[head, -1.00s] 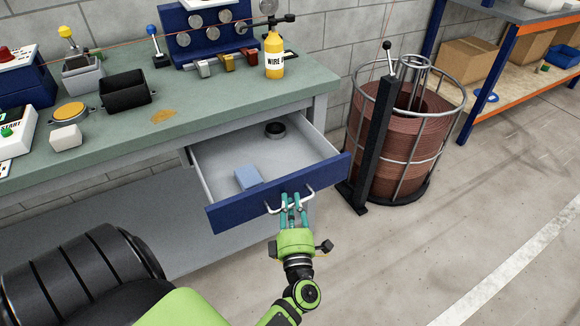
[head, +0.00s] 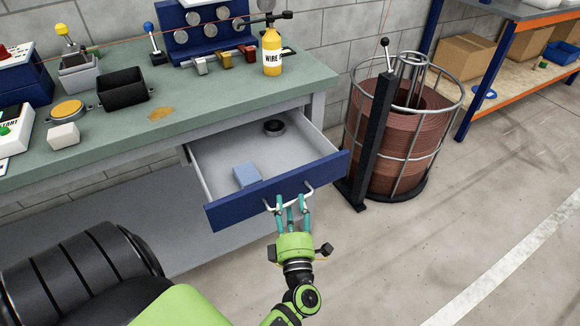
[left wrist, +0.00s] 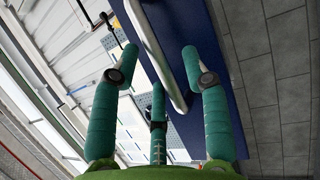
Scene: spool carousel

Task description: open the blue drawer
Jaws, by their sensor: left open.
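The blue drawer (head: 240,207) stands pulled out from under the green workbench, with its grey inside showing. A light blue block (head: 247,175) and a dark round ring (head: 274,128) lie in it. A pale bar handle (head: 313,190) is on its blue front; the handle (left wrist: 152,45) also shows in the left wrist view. My left gripper (head: 292,205) is open and empty, with its teal fingers just in front of the handle. In the left wrist view its fingers (left wrist: 158,85) are spread near the handle, and whether they touch it I cannot tell. My right gripper is not in view.
The workbench top (head: 200,110) carries a yellow bottle (head: 272,52), a black bin (head: 123,90) and other items. A wire cage with a brown coil (head: 400,140) and a dark post (head: 374,140) stand right of the drawer. The floor in front is clear.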

